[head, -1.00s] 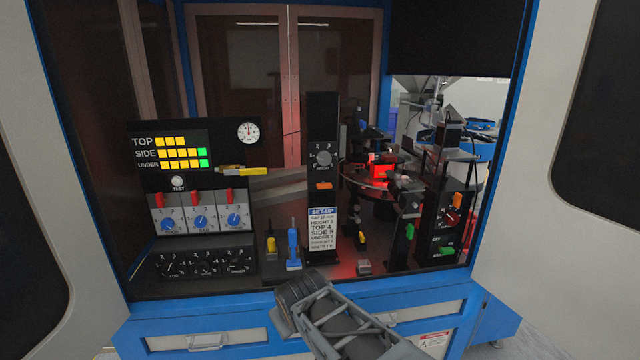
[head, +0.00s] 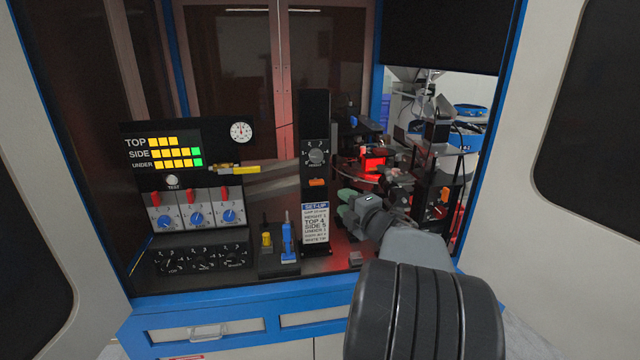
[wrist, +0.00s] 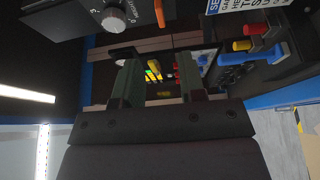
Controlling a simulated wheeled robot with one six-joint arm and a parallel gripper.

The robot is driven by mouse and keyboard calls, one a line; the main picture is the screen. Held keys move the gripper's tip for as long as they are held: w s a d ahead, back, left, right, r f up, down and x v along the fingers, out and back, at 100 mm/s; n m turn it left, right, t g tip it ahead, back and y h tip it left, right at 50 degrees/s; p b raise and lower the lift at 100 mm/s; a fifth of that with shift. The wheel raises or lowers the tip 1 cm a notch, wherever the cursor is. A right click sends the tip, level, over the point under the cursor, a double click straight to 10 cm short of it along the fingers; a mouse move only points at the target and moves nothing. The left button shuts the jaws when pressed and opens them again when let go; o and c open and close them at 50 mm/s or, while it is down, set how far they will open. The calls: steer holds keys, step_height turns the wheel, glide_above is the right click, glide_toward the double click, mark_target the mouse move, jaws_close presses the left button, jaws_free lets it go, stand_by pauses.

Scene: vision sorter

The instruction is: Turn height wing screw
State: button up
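A black post (head: 316,122) stands at the middle of the machine. It carries a grey round knob (head: 316,153) with a numbered scale, and an orange winged piece (head: 317,182) below it. The small label is too blurred to confirm this as the height control. The knob also shows at the upper left of the wrist view (wrist: 113,18), with the orange piece (wrist: 159,13) beside it. My gripper (head: 346,203) is lower right of the orange piece in the head view. In the wrist view its two fingers (wrist: 157,70) stand apart with nothing held.
A set-up card (head: 316,227) is on the post's lower part. Left are a panel with red switches and blue dials (head: 197,210), a yellow-tipped pointer (head: 237,169), and blue (head: 287,243) and yellow (head: 267,240) pieces on a black block. Red-lit equipment (head: 375,162) stands behind my arm.

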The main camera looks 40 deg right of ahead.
mark_target(319, 184)
steer(key=w+p, duration=0.1)
steer(key=w, duration=0.7)
steer(key=w+p, duration=0.1)
steer(key=w, duration=0.3)
steer(key=shift+d+p, duration=0.3)
steer(key=shift+p, duration=0.05)
jaws_close()
